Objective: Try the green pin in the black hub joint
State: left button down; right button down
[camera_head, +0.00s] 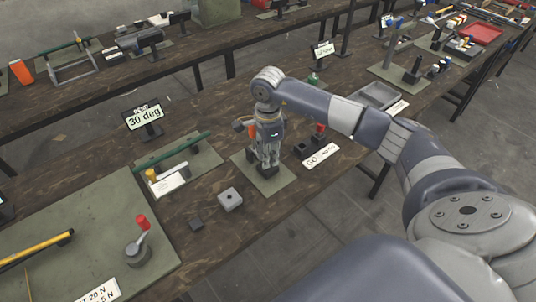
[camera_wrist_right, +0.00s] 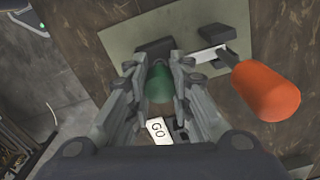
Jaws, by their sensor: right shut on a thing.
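My right gripper (camera_head: 269,163) points down over a small green mat (camera_head: 283,187) in the middle of the bench. In the wrist view its two fingers (camera_wrist_right: 158,68) are closed on the sides of the green pin (camera_wrist_right: 159,86), seen from above. A dark block (camera_wrist_right: 155,48) on the mat lies just beyond the fingertips; it may be the black hub joint, but the fingers partly hide it. I cannot tell whether the pin's lower end touches it. In the head view the gripper hides the pin. My left gripper is not in view.
A tool with an orange handle (camera_wrist_right: 266,90) stands close beside the gripper. A GO label (camera_head: 320,155) and black blocks (camera_head: 302,151) lie to the right. A grey block with a hole (camera_head: 230,199) and a 30 deg sign (camera_head: 144,116) are to the left.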

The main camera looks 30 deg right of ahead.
dwell(0.6)
jog(key=shift+r+p, duration=1.75)
jog(key=shift+r, duration=1.3)
